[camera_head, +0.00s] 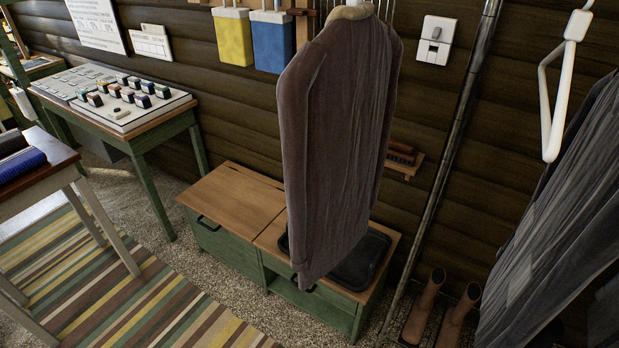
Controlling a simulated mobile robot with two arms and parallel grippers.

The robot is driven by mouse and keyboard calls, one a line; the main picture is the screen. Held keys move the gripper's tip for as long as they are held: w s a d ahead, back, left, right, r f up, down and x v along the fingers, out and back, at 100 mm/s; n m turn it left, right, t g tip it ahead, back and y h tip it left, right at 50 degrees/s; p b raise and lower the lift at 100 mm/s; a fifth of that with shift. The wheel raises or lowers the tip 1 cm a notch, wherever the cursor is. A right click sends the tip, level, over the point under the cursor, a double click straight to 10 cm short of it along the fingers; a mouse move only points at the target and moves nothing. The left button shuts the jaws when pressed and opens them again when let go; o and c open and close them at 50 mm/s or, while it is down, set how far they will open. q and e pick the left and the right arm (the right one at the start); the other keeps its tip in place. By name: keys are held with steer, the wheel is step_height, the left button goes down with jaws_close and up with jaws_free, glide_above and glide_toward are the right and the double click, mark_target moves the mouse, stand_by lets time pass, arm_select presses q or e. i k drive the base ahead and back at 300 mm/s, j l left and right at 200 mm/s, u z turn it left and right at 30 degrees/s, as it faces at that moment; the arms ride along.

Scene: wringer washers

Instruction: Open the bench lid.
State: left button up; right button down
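The bench (228,250) is a low green box with a wooden top, standing against the log wall. Its left lid (232,195) lies flat and shut, with nothing on it. A dark handle (207,223) shows on the front edge below this lid. The right part of the top holds a black tray (372,258). A hanging brown coat (335,150) hides much of the right part and of the tray. Neither of my grippers is in view.
A green table (150,124) with a sample board stands left of the bench, and another table (45,180) is nearer. Boots (424,308), a pole (445,150) and hanging grey cloth (565,220) are at the right.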

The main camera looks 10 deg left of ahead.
mark_target(242, 205)
steer(key=i+j, duration=0.15)
steer(key=j, duration=0.2)
steer(key=i+j, duration=0.15)
steer(key=j, duration=0.2)
steer(key=i+j, duration=0.2)
steer(key=j, duration=0.15)
steer(key=i+j, duration=0.15)
steer(key=j, duration=0.2)
